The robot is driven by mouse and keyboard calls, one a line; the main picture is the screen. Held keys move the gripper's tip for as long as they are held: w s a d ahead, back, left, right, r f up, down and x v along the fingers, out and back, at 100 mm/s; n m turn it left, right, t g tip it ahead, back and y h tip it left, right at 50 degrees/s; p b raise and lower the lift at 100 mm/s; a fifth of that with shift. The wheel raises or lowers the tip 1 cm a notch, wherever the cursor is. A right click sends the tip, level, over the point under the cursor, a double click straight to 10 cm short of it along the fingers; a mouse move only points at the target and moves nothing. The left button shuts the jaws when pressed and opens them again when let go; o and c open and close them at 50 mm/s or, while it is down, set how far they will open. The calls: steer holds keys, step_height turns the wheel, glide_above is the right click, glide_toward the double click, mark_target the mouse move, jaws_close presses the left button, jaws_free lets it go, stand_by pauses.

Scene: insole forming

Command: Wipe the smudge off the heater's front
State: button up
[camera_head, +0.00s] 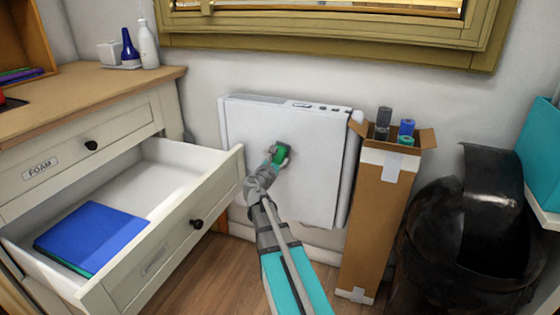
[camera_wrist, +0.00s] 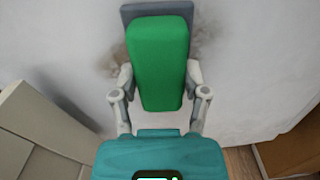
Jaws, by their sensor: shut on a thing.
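The heater (camera_head: 310,190) is a white panel on the wall below the window. My gripper (camera_head: 277,158) is at the middle of its front, shut on a green block (camera_head: 283,153). In the wrist view the green block (camera_wrist: 158,60) sits between the two fingers of my gripper (camera_wrist: 160,85), with a grey pad (camera_wrist: 157,10) at its far end. The pad is at or very near the heater's front (camera_wrist: 245,70); I cannot tell whether it touches. A brownish-grey smudge (camera_wrist: 205,55) shows on both sides of the block; its middle is hidden behind it.
An open drawer (camera_head: 150,170) with blue sheets (camera_head: 92,236) juts out left of the heater. A tall cardboard box (camera_head: 375,215) holding rolls stands close on the right, then a black bin (camera_head: 470,230). A window sill (camera_head: 330,35) is above.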

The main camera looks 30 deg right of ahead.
mark_target(263, 147)
steer(key=shift+w+a, duration=0.1)
steer(key=shift+w, duration=0.3)
steer(key=shift+w+a, duration=0.45)
steer(key=shift+w, duration=0.15)
steer(key=shift+w+a, duration=0.65)
steer(key=shift+w+a, duration=1.2)
steer(key=shift+w, duration=0.05)
steer(key=shift+d+r+p, duration=0.15)
steer(key=shift+r+p, duration=0.7)
steer(key=shift+p, duration=0.05)
steer(key=shift+d, duration=0.1)
steer(key=shift+s+d, duration=0.5)
steer(key=shift+s, duration=0.25)
steer(key=shift+s+d, duration=0.45)
steer(key=shift+s, duration=0.25)
